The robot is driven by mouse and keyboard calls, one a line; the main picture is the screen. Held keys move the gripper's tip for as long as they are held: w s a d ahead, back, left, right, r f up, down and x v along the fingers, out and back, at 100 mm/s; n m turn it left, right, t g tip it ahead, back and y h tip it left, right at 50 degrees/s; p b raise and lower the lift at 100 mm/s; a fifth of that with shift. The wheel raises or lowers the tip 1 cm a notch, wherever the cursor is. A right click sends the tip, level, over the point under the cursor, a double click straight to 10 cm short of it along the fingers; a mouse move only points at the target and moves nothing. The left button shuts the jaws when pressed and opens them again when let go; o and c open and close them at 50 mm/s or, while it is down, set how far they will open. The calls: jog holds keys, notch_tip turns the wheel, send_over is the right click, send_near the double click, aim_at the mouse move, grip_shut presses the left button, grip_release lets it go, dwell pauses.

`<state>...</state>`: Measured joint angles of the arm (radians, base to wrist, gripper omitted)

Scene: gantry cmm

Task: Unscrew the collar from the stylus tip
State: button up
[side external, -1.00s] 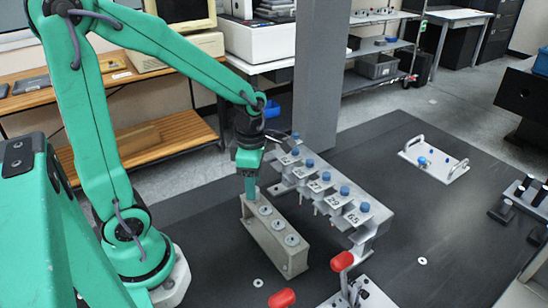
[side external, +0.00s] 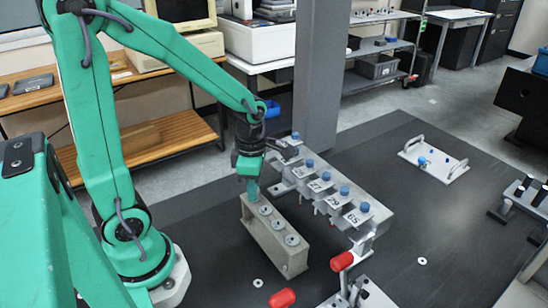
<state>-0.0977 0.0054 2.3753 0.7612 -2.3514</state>
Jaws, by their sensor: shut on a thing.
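A beige block (side external: 272,249) stands on the dark table with round grey collars on its top, a near one (side external: 292,240), a middle one (side external: 278,224) and a farther one (side external: 265,210). My gripper (side external: 252,197) points down at the far end of this block and is shut on a collar there. The jaws hide that collar and the stylus tip, so I cannot tell how far the thread is engaged.
A grey rack (side external: 372,230) with numbered plates and blue knobs stands close to the right of the block. Red-capped handles (side external: 342,261) are in front. A plate with two handles (side external: 433,163) lies farther right. Open table lies between.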

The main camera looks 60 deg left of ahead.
jog(key=n, duration=0.5)
dwell(0.3)
jog(key=o, duration=1)
jog(key=shift+r, duration=0.15)
jog(key=shift+r, duration=3.75)
